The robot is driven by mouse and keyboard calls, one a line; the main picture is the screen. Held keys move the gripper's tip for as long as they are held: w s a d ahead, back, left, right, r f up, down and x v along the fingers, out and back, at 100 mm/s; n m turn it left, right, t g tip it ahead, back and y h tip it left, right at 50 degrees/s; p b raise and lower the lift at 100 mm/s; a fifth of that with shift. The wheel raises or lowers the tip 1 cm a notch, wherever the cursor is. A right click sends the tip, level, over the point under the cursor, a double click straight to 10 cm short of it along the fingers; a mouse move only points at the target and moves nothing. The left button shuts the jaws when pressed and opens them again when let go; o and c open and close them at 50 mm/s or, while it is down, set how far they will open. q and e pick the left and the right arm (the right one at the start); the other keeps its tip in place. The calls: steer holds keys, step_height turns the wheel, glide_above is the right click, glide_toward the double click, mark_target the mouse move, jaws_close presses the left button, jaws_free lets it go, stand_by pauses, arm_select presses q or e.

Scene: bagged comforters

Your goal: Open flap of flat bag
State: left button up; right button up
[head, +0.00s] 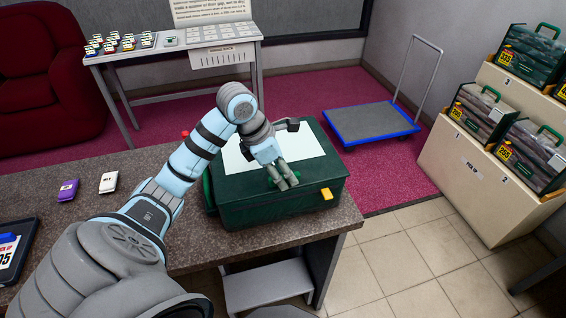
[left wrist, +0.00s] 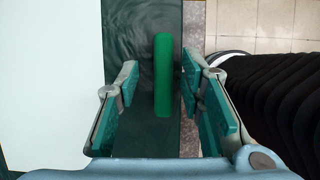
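The flat bag (head: 250,212) is a dark green box-like case lying on the speckled counter, with a white panel (head: 306,141) on top and a yellow tab (head: 327,194) at its front right. My left gripper (head: 284,186) points down over the front part of its top. In the left wrist view, my left gripper (left wrist: 160,88) is open, with one finger on each side of a bright green handle strip (left wrist: 162,75) on the dark green flap. Whether the fingers touch the strip, I cannot tell. My right gripper is not in view.
The counter (head: 100,165) also holds a purple item (head: 68,190), a white item (head: 108,183) and a dark tray (head: 14,248) at left. A flat cart (head: 370,122) stands behind. Bagged comforters (head: 483,108) sit on cream shelves (head: 465,180) at right.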

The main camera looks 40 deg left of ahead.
arm_select(q)
steer(key=shift+s, duration=0.3)
steer(key=shift+c, duration=0.4)
steer(key=shift+w, duration=0.15)
jaws_close()
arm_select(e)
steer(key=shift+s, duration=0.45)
arm_select(q)
steer(key=shift+r, duration=0.1)
